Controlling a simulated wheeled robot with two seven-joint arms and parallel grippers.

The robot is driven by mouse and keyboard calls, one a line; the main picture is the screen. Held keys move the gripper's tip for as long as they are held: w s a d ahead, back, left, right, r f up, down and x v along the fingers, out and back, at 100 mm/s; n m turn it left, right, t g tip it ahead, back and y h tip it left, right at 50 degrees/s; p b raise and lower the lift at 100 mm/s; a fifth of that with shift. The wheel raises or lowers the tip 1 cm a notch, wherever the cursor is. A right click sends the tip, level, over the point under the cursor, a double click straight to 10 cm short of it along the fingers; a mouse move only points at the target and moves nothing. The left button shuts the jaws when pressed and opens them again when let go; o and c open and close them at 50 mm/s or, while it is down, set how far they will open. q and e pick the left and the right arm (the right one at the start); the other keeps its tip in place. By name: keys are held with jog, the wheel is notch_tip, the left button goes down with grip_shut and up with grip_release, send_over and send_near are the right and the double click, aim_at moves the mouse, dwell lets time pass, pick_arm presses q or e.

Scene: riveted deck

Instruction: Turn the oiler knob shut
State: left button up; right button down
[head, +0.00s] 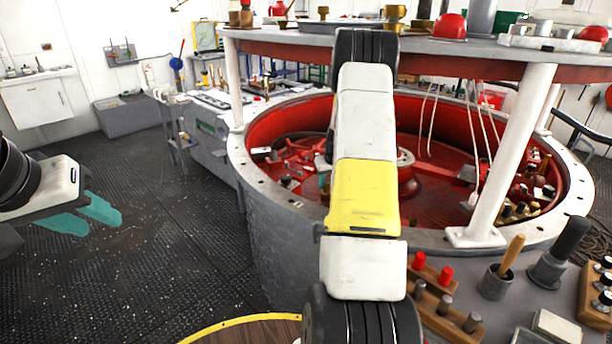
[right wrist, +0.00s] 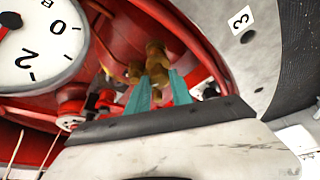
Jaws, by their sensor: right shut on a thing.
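The brass oiler knob (right wrist: 156,52) shows in the right wrist view, against the red inner wall of the round pit. My right gripper (right wrist: 160,77) is shut on it, with one teal finger on each side of its lower part. How far the knob is turned cannot be told. In the head view my right arm crosses the middle and hides the knob and the right gripper. My left gripper (head: 81,214) is at the left of the head view, over the dark deck, with its teal fingers apart and nothing between them.
The round pit's pale rim (head: 242,178) and a white post (head: 510,150) stand close to my right arm. A white dial (right wrist: 38,45) is left of the knob in the wrist view. Wooden racks and a cup (head: 495,283) stand at front right. The deck (head: 150,235) at left is clear.

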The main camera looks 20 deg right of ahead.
jog(key=m, duration=0.2)
jog(key=m+h, duration=0.1)
jog(key=m, duration=0.1)
jog(key=m+g+h, duration=0.1)
jog(key=m, duration=0.1)
jog(key=shift+w+a, duration=0.1)
jog(key=shift+a, duration=0.2)
jog(key=m+g+h, duration=0.1)
jog(key=m, duration=0.5)
jog(key=shift+w+g+h, duration=0.1)
jog(key=shift+g+h, duration=0.3)
jog(key=shift+m, duration=0.3)
jog(key=c, duration=1.1)
grip_release()
jog(key=shift+c, duration=0.2)
jog(key=v, duration=0.7)
jog(key=shift+a+r, duration=0.15)
jog(key=shift+r, duration=0.15)
